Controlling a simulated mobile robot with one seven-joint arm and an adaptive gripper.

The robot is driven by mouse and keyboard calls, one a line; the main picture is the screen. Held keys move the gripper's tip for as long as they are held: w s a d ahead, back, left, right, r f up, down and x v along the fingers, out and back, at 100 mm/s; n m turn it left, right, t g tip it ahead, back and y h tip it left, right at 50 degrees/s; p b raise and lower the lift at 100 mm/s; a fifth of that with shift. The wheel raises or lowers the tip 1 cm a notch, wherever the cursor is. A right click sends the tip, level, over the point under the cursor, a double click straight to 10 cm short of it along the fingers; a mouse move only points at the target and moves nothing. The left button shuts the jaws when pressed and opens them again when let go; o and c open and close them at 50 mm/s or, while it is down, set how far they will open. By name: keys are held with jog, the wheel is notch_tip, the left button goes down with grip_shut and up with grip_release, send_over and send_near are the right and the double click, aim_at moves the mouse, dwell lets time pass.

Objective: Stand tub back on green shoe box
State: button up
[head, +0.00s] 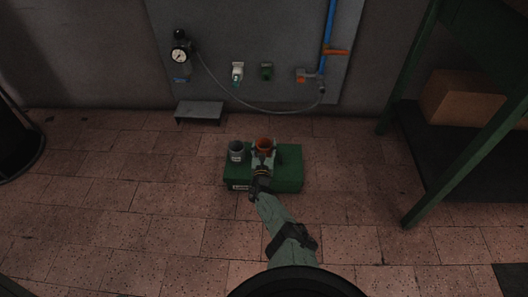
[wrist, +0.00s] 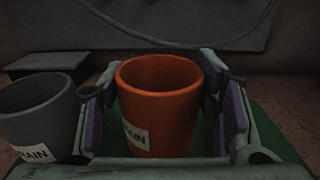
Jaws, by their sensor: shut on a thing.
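The green shoe box (head: 286,180) lies on the tiled floor near the wall, with a small pale label on its front. My gripper (head: 264,152) is over the box and shut on an orange tub (head: 264,144). In the wrist view the orange tub (wrist: 160,100) is upright between the purple finger pads, with a partly hidden white label. A grey tub (head: 237,151) stands upright at the left of the box top; it also shows in the wrist view (wrist: 38,115), close beside my left finger. The orange tub's base is hidden, so I cannot tell whether it touches the box.
A low dark step (head: 200,111) stands against the wall behind the box. A wall panel carries a gauge (head: 180,56), a hanging hose (head: 260,108) and a blue pipe (head: 328,35). A green rack with a cardboard box (head: 465,100) is at right.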

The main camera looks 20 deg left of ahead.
jog(key=shift+f, duration=0.55)
jog(key=shift+f+b, duration=0.3)
jog(key=shift+b, duration=0.05)
jog(key=o, duration=1.3)
jog(key=shift+r, duration=0.1)
jog(key=shift+s+r+p, duration=0.2)
jog(key=shift+r+p, duration=0.15)
jog(key=shift+p, duration=0.35)
jog(key=p+v, duration=0.7)
jog(key=v, duration=0.3)
jog(key=shift+s+d+p, duration=0.1)
jog(key=shift+s+p, duration=0.05)
jog(key=shift+p, duration=0.25)
jog(key=shift+s+d+f, duration=0.1)
jog(key=shift+s+d, duration=0.05)
jog(key=shift+s, duration=0.5)
